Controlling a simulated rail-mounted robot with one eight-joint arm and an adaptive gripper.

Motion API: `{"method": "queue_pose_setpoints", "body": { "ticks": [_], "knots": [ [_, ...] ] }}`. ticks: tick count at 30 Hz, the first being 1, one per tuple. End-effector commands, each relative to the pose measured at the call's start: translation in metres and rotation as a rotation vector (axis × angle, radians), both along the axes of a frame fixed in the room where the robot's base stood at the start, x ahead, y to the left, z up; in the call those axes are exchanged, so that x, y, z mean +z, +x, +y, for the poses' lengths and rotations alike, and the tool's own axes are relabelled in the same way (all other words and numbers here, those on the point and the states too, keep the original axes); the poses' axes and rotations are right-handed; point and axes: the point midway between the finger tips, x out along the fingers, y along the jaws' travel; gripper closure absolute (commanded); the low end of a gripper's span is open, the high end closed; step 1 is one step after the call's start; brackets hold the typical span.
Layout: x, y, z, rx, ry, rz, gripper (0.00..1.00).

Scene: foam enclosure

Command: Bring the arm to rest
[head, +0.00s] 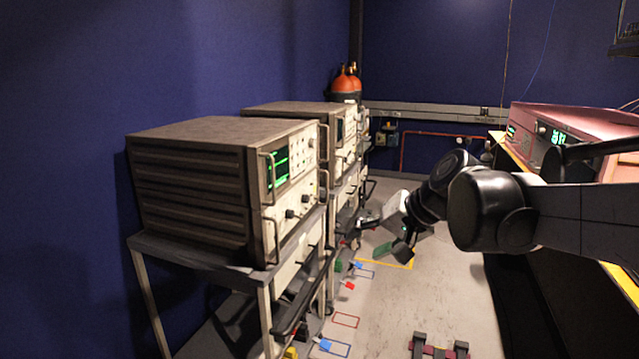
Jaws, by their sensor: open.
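My arm (500,210) reaches in from the right side of the head view, held out over the aisle. My gripper (386,238) is at its end, left of the arm's dark wrist, pointing down and to the left. Its fingers are apart and I see nothing held between them. It hangs above the floor, close in the picture to the front of the instrument racks on the left. The picture does not show clearly whether it touches anything there.
Boxy instruments with green screens (225,180) stand on dark-topped racks (205,250) along the left. A pinkish instrument (570,130) sits on the right bench. Orange cylinders (345,83) stand at the back. Small coloured blocks lie near marked outlines on the floor (420,300), which is otherwise mostly clear.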

Motion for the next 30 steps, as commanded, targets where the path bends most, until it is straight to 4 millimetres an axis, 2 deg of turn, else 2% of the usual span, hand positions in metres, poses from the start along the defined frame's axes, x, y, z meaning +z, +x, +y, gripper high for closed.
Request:
{"method": "queue_pose_setpoints", "body": {
  "ticks": [1, 6, 18, 24, 30],
  "knots": [
    [0.001, -0.017, -0.005, -0.002, -0.034, -0.005, 0.54],
    [-0.006, -0.069, -0.025, -0.01, -0.158, -0.026, 0.54],
    [-0.038, -0.179, -0.077, -0.019, -0.451, -0.084, 0.54],
    [-0.055, -0.213, -0.096, -0.018, -0.557, -0.108, 0.54],
    [-0.062, -0.224, -0.104, -0.017, -0.6, -0.117, 0.54]
  ]
}}
